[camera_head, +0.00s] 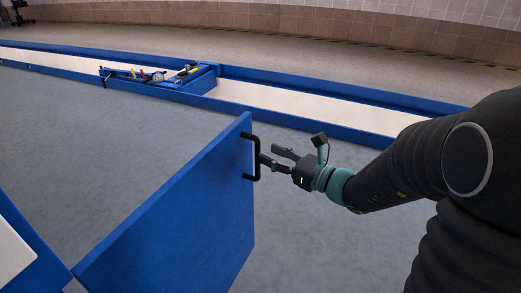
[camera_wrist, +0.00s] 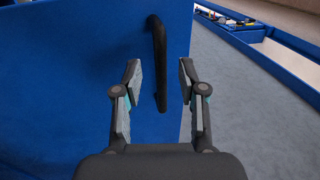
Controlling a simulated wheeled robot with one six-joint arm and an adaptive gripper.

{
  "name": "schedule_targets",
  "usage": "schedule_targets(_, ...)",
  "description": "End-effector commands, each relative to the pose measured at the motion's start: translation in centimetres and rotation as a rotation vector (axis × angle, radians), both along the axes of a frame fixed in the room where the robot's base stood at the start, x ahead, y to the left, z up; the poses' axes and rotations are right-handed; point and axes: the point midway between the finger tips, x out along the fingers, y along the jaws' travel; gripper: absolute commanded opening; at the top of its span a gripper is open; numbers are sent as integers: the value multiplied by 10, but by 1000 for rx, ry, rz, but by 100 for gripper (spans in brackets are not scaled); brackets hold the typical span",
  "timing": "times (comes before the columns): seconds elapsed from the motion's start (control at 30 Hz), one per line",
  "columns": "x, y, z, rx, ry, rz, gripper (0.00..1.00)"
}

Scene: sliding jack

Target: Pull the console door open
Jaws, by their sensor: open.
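The console door (camera_head: 185,210) is a blue panel, swung out at an angle from the console (camera_head: 35,260) at the lower left. Its black bar handle (camera_head: 245,160) is near the door's free edge. My gripper (camera_head: 270,160) is open at the handle, reaching in from the right. In the wrist view, the handle (camera_wrist: 158,50) shows between the two spread fingertips of my gripper (camera_wrist: 160,68), with gaps on both sides. The door (camera_wrist: 70,80) fills the left of that view. How deep the fingers reach around the handle is hard to tell.
A long blue-edged white track (camera_head: 310,108) crosses behind the door. A blue carriage (camera_head: 175,82) with tools and a gauge sits on it. Grey floor (camera_head: 330,215) is clear to the right of the door. A tiled wall stands at the back.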

Motion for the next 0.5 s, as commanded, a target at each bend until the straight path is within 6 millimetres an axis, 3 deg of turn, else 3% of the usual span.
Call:
schedule_targets(0.2,-21,-34,1,0,-2,-2,41)
schedule_targets(0.5,-35,-56,0,-1,-1,1,41)
